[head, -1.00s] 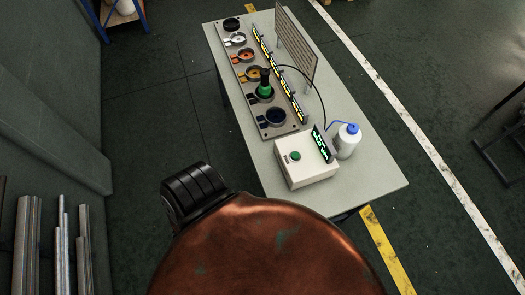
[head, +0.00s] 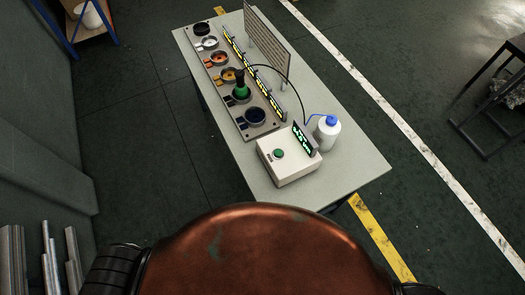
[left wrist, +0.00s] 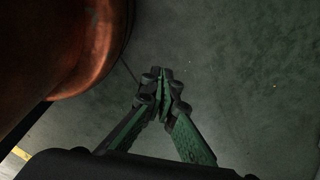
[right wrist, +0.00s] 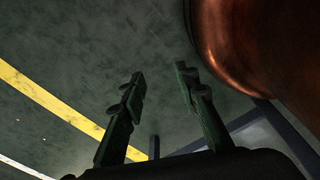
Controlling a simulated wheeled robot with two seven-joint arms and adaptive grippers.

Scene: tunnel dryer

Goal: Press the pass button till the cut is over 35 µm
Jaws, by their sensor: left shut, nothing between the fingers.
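A white control box (head: 290,169) stands on the near part of the table, with a round green button (head: 278,154) on top, likely the pass button. A small dark display (head: 303,139) with green digits stands at its back right edge; I cannot read the digits. A green and black piece (head: 241,88) stands on one of the round stations. My left gripper (left wrist: 162,86) is shut and empty, over bare floor in the left wrist view. My right gripper (right wrist: 161,78) is open and empty, over the floor. Both are away from the box and outside the head view.
The grey table (head: 352,172) also holds a plate (head: 258,130) with several round stations, a strip of lit displays (head: 250,70), an upright panel (head: 268,40) and a white bottle (head: 327,135) with a blue cap. Metal bars (head: 47,255) stand at the left. Clear floor lies left of the table.

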